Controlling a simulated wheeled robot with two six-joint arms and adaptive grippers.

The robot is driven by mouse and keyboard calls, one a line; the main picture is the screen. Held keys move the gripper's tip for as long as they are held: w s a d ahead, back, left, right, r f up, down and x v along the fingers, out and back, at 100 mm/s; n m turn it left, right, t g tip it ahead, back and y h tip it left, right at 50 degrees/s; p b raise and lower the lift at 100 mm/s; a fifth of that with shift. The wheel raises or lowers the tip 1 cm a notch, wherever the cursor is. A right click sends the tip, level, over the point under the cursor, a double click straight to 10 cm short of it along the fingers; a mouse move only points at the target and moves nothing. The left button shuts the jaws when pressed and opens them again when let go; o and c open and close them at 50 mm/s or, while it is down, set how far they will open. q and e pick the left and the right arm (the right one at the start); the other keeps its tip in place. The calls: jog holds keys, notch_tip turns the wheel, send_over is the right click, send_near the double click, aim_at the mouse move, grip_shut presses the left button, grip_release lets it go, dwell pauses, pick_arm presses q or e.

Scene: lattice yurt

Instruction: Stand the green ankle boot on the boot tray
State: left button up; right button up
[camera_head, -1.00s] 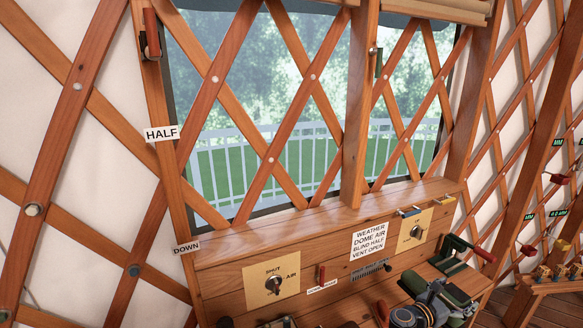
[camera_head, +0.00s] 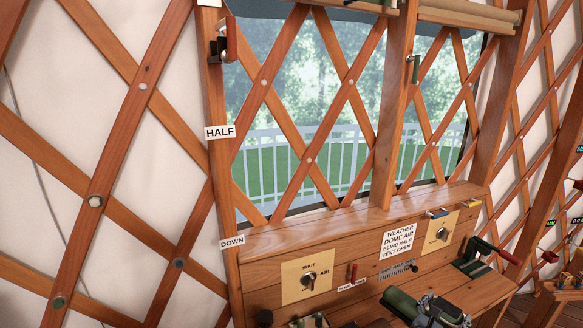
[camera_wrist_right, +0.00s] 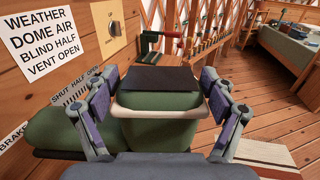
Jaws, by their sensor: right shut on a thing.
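My right gripper (camera_wrist_right: 160,112) is shut on a green thing with a dark top and a cream band, which looks like the green ankle boot (camera_wrist_right: 155,133). The fingers press it from both sides. In the head view my right gripper (camera_head: 440,312) is low at the bottom edge, with a rounded green shape (camera_head: 402,306) beside it on the left. In the wrist view a green rounded part (camera_wrist_right: 75,128) also lies left of the fingers; I cannot tell whether it belongs to the boot. I cannot make out the boot tray. My left gripper is not in view.
A wooden bench panel with a dial plate (camera_head: 308,276) and a weather sign (camera_head: 398,242) stands below the lattice window. A clamp-like thing with a red handle (camera_head: 507,256) is at the bench's right.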

jog(key=s+a+n+t+y, duration=0.2)
jog(key=a+y, duration=0.3)
jog(key=a, duration=0.3)
jog(key=s+a+r+n+t+y, duration=0.1)
jog(key=s+a+n+t+y, duration=0.1)
jog(key=a, duration=0.7)
jog(key=s+a+r+n+t+y, duration=0.1)
jog(key=a+n+t+y, duration=0.2)
jog(key=a+n+y, duration=0.3)
jog(key=shift+s+a+n+y, duration=0.4)
jog(key=shift+a+y, duration=0.4)
jog(key=shift+a, duration=0.45)
jog(key=shift+s+f, duration=1.25)
jog(key=shift+s, duration=0.25)
